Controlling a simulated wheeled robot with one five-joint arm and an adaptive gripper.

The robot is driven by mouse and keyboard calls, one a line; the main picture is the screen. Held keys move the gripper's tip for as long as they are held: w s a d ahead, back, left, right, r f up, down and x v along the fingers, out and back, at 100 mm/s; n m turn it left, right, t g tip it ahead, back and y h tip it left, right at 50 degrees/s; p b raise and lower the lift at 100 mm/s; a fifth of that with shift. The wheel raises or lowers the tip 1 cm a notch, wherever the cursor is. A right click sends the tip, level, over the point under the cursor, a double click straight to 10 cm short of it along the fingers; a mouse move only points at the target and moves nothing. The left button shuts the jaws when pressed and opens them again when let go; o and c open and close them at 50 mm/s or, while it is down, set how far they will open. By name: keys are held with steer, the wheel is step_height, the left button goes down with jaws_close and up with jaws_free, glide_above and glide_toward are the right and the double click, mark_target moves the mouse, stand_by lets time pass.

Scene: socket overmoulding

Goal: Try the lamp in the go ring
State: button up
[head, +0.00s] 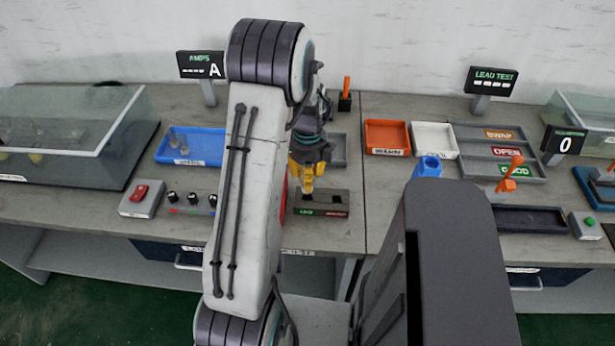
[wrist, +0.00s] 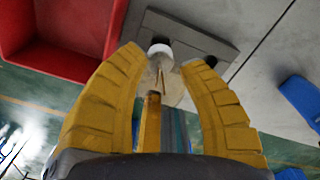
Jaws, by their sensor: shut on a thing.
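My gripper (head: 307,180) has yellow fingers and hangs over the dark gauge block, which bears a green label at left and a red one at right. In the wrist view, my gripper (wrist: 160,75) is shut on a clear glass lamp (wrist: 173,87) with a white end. The white end points at the left part of the gauge block (wrist: 185,22); a dark opening shows to its right. I cannot tell whether the white end is in the left ring or just above it. In the head view the fingers hide the lamp. The gauge block (head: 322,211) lies near the bench's front edge.
A red bin (wrist: 60,50) stands left of the block. A blue tray (head: 190,147) holding lamps lies at the left, and a blue holder (head: 428,167) stands at the right. Orange (head: 387,137) and white (head: 433,138) trays lie behind. A glass-covered case (head: 70,135) fills the far left.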

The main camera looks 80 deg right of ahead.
steer(key=shift+r+p, duration=1.1)
steer(key=shift+r, duration=0.8)
